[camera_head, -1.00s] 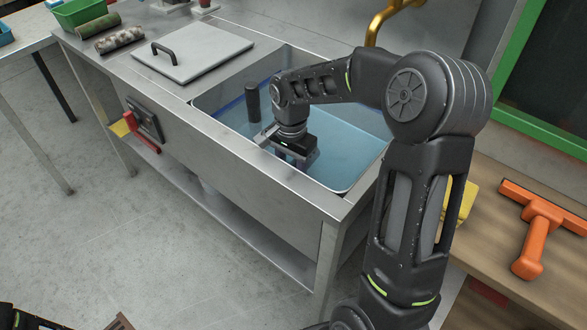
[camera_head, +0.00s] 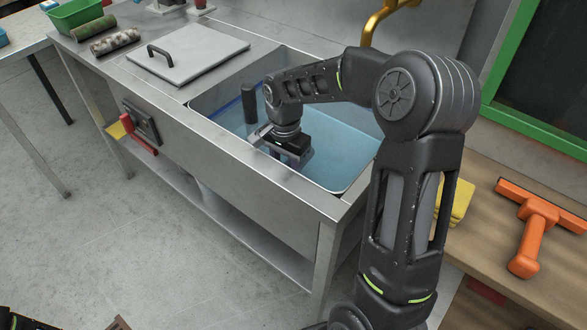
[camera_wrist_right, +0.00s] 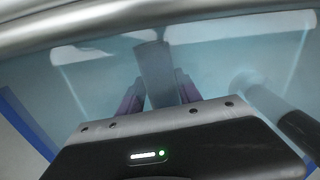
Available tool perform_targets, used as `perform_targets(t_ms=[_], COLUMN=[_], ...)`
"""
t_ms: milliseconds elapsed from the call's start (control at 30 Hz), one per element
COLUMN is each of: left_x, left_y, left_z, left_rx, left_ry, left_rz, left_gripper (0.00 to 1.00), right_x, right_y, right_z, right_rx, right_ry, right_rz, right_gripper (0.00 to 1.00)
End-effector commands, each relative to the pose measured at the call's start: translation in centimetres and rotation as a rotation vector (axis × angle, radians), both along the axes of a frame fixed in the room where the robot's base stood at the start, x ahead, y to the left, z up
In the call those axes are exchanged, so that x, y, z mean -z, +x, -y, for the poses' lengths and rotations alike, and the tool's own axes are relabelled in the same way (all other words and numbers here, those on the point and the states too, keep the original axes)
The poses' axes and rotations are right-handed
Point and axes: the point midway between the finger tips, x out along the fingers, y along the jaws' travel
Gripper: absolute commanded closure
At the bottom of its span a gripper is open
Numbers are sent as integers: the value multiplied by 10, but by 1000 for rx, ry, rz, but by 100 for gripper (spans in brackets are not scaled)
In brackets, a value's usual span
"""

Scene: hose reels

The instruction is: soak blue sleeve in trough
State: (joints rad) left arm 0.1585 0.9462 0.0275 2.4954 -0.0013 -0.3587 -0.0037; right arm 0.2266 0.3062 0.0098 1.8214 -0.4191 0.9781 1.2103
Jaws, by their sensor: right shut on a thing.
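The trough (camera_head: 338,191) is a metal basin of pale blue water set in a steel counter. My right gripper (camera_head: 285,160) points down inside it, its lower end at or under the water. In the right wrist view its two purplish fingers (camera_wrist_right: 158,95) are shut on a grey-blue sleeve (camera_wrist_right: 155,65), which looks submerged. In the head view the gripper hides the sleeve. My left gripper is not in view.
A dark upright pipe (camera_head: 249,103) stands in the water beside my gripper and shows in the wrist view (camera_wrist_right: 300,130). A grey lid (camera_head: 190,58) with a black handle lies left of the trough. A gold tap (camera_head: 378,22) rises behind. An orange tool (camera_head: 535,225) lies at right.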

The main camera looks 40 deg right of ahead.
Motion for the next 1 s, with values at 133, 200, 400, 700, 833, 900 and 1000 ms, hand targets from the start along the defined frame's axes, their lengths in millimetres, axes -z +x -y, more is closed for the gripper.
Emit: perform_targets(t_ms=[133,200,400,700,833,900,1000], left_x=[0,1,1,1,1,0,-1], left_y=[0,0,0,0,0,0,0], left_z=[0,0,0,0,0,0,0], left_rx=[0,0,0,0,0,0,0], left_ry=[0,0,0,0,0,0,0], left_rz=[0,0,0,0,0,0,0], left_gripper=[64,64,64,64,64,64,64], right_x=[0,0,0,0,0,0,-1], right_y=[-3,-5,-7,-7,-7,-7,-4], right_z=[1,1,2,2,2,2,1], right_rx=[0,0,0,0,0,0,-1], right_ry=[-1,0,0,0,0,0,0], right_rz=[1,1,1,0,0,0,1], right_gripper=[100,100,100,100,100,100,100])
